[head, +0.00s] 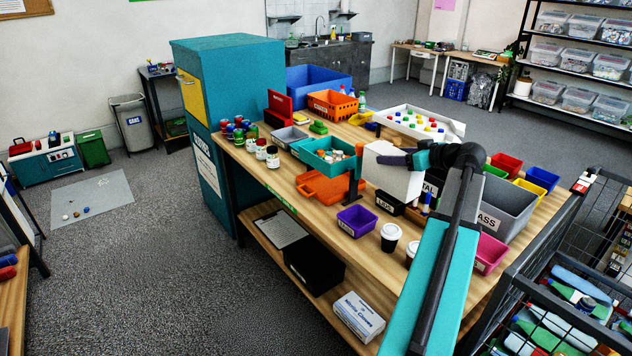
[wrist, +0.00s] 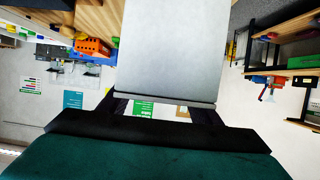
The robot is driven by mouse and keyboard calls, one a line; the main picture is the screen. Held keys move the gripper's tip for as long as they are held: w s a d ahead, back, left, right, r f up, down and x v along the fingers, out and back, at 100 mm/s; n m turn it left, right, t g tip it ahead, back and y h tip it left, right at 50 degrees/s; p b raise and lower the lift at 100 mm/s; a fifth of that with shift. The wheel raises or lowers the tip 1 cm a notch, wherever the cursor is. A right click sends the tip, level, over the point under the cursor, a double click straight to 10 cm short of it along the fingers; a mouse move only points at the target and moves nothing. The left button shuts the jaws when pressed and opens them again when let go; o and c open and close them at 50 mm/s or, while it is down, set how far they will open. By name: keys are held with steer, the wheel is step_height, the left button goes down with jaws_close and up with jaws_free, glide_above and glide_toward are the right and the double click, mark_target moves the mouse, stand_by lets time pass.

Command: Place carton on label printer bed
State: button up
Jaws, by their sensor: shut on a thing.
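The carton (head: 388,178) is a plain white box. In the head view it is above the right-middle part of the wooden table, held by my gripper (head: 402,160) from its right side. In the wrist view the carton (wrist: 172,50) fills the upper middle, between the dark fingers of my gripper (wrist: 165,106), which is shut on it. A small black box with a white label (head: 388,203) shows just below the carton in the head view. I cannot tell whether it is the label printer, nor whether the carton touches anything beneath it.
The table is crowded. A teal bin (head: 328,157), a purple bin (head: 356,221) and a white-lidded cup (head: 390,237) are near the carton. A large grey bin (head: 505,213) stands right of my arm. A white tray (head: 445,122) lies behind. Bare wood (head: 318,232) shows at the front left.

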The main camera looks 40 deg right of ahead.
mark_target(381, 186)
steer(key=shift+s+d, duration=0.1)
steer(key=shift+f, duration=0.6)
steer(key=shift+f+p, duration=1.85)
steer(key=shift+f, duration=4.5)
steer(key=shift+p+x, duration=1.65)
steer(key=shift+x, duration=0.45)
steer(key=shift+d+r, duration=0.1)
steer(key=o, duration=1.4)
